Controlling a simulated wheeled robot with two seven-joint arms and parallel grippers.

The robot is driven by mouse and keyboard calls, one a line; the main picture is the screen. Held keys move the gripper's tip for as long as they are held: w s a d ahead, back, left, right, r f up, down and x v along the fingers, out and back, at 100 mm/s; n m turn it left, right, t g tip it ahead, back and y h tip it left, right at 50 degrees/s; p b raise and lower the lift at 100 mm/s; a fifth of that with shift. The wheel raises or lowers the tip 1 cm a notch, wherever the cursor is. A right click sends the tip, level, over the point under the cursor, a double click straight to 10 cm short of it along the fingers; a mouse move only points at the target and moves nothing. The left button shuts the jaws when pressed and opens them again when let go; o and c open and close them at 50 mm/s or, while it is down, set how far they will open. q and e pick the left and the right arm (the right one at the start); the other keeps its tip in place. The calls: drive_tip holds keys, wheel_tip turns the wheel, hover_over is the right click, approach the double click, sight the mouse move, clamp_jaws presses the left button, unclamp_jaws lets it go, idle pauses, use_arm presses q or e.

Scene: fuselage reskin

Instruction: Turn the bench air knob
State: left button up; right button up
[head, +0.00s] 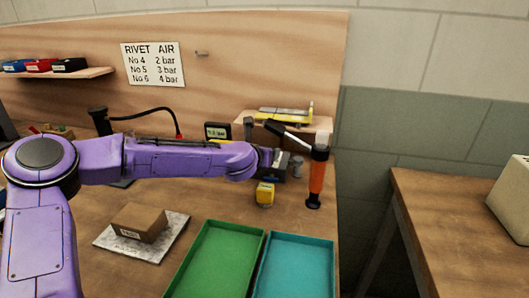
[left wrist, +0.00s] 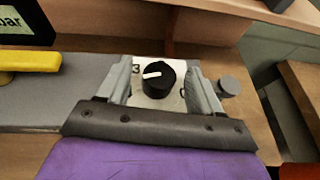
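The black air knob (left wrist: 158,78) with a white pointer sits on a pale plate in the left wrist view. Its pointer is turned left, toward a printed 3. My left gripper (left wrist: 163,84) is open, with one grey finger on each side of the knob and a visible gap to each. In the head view, my purple left arm reaches right across the bench to the left gripper (head: 275,165), and the knob is hidden there. A small pressure display (head: 217,131) stands behind the arm; its "bar" text shows in the left wrist view (left wrist: 14,25). My right gripper is not in view.
A grey round post (head: 297,166) stands right of the gripper, beside an upright orange-and-black tool (head: 317,175). Green (head: 252,248) and teal (head: 328,268) trays and a cardboard box (head: 140,221) are nearer. A RIVET AIR sign (head: 153,64) hangs behind.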

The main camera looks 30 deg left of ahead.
use_arm(q)
drive_tip(key=shift+s, duration=0.1)
drive_tip(key=v, duration=1)
drive_tip(key=shift+s+b, duration=0.15)
drive_tip(key=shift+b, duration=0.2)
drive_tip(key=shift+r, duration=0.1)
